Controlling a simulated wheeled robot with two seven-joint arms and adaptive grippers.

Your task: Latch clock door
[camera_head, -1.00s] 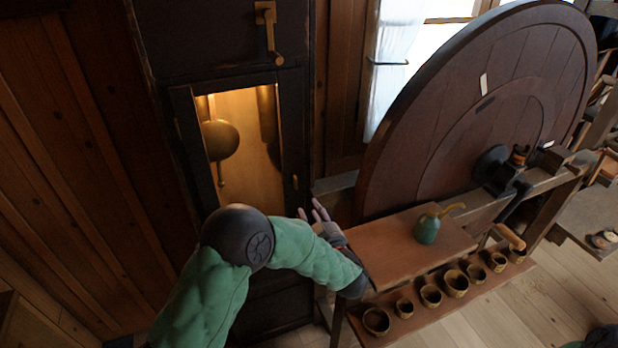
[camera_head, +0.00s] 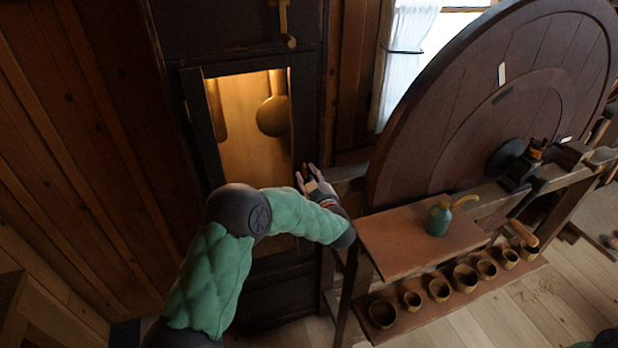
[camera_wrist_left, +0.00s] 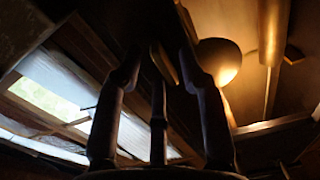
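The clock (camera_head: 235,37) is a tall dark wooden case in the head view. Its door (camera_head: 200,130) has a glazed window lit from inside; I cannot tell whether it sits fully flush. My left gripper (camera_head: 307,169) is at the right edge of the door, fingers spread. In the left wrist view, the left gripper (camera_wrist_left: 160,58) has its fingers apart around a small brass latch piece (camera_wrist_left: 164,64); I see no firm grip on it. The hand mostly hides this latch in the head view.
A pendulum bob (camera_head: 272,116) hangs behind the glass. A brass fitting (camera_head: 284,25) is above the door. A big wooden wheel (camera_head: 440,130) stands right. A shelf (camera_head: 385,238) carries a green oil can (camera_head: 438,218); several small bowls (camera_head: 466,278) sit below.

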